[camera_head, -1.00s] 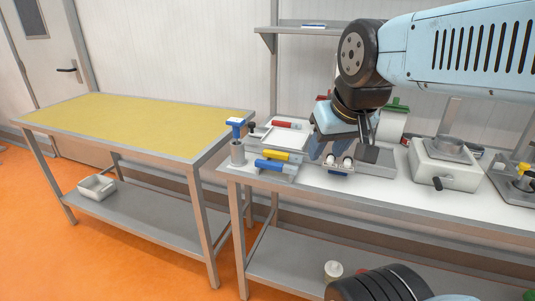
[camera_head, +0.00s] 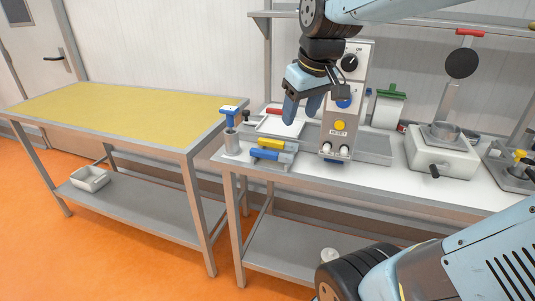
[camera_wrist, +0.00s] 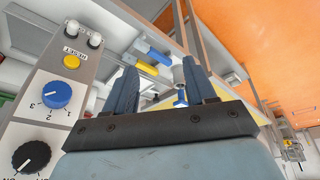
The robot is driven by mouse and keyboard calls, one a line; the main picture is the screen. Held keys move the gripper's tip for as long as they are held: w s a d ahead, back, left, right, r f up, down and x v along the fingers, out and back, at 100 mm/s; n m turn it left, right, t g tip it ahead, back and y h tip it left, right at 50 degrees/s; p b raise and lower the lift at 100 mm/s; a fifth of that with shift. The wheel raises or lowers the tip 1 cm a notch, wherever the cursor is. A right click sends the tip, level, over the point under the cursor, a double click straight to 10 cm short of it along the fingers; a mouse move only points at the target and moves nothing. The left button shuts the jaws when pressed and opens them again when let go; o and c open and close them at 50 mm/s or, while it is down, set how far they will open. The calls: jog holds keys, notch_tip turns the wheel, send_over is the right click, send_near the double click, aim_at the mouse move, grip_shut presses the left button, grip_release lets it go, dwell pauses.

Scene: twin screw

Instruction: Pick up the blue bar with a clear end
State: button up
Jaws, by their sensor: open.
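The blue bar (camera_head: 264,155) lies near the left front edge of the steel bench, with a pale grey end pointing right; I cannot tell whether that end is clear. A yellow bar (camera_head: 270,143) lies just behind it. In the wrist view the blue bar (camera_wrist: 157,57) shows beside the yellow bar (camera_wrist: 147,69), between and beyond my fingers. My gripper (camera_head: 301,109) is open and empty. It hangs above the bench, to the right of and higher than the bars, pointing down.
A control box (camera_head: 345,110) with knobs and buttons stands just right of my gripper. A blue T-handle (camera_head: 230,112) stands in a metal cup left of the bars. A white tray (camera_head: 281,127) lies behind them. The yellow-topped table (camera_head: 120,115) is clear.

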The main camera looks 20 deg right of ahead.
jog(key=w+f+n+g, duration=0.2)
jog(key=w+f+n, duration=0.15)
jog(key=w, duration=0.75)
jog(key=n+g, duration=0.2)
jog(key=n, duration=0.2)
send_over(271, 152)
notch_tip(271, 152, down, 14)
jog(key=shift+w+d+r, duration=0.15)
jog(key=shift+r, duration=0.1)
jog(key=shift+s+f, duration=0.15)
jog(key=shift+f, duration=1.3)
jog(key=shift+s+f, duration=0.15)
jog(key=shift+f, duration=1.25)
jog(key=shift+c, duration=0.4)
grip_shut()
